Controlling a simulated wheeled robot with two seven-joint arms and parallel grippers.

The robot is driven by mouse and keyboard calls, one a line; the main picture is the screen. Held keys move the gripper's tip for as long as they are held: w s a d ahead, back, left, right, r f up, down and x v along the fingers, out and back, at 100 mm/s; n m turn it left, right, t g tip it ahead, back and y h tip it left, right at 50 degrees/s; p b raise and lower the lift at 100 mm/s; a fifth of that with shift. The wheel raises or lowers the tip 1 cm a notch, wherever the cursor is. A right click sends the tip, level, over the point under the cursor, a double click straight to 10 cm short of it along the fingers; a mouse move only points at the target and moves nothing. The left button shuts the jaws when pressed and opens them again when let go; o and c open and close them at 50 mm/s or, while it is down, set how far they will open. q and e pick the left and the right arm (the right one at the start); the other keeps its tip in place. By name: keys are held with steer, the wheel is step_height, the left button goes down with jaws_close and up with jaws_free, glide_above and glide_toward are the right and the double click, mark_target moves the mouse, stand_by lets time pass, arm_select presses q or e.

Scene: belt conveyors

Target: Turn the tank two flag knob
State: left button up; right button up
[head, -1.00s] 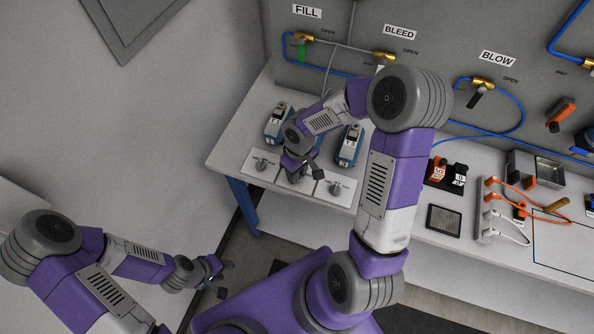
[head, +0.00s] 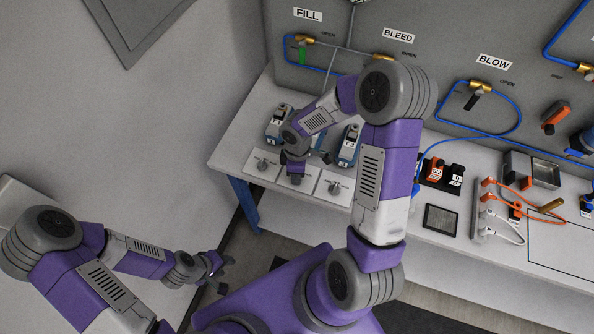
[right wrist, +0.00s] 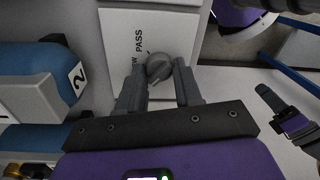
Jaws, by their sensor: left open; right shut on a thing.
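The tank two flag knob (right wrist: 159,68) is a grey round knob on a white plate (right wrist: 140,22) printed with "PASS" in the right wrist view. My right gripper (right wrist: 161,84) has one finger on each side of the knob and is shut on it. In the head view my right gripper (head: 296,166) is over the middle of three white plates, and it hides most of the knob there. A blue unit labelled "2" (right wrist: 35,80) lies beside the plate. My left gripper (head: 224,275) is open and empty, away from the bench at lower left.
Similar knobs sit on the left plate (head: 262,164) and right plate (head: 334,188). Blue units (head: 279,125) stand behind them. An orange-and-black device (head: 434,172), dark panel (head: 440,219) and cables lie to the right. Valves and blue hoses line the back panel.

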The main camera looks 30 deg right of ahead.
steer(key=shift+w+r+n, duration=0.1)
steer(key=shift+n, duration=0.2)
steer(key=o, duration=1)
steer(key=r, duration=0.3)
steer(key=r+p, duration=0.1)
steer(key=r, duration=0.3)
steer(key=shift+w+d+r, duration=0.1)
steer(key=shift+w+r, duration=0.1)
steer(key=shift+r, duration=0.05)
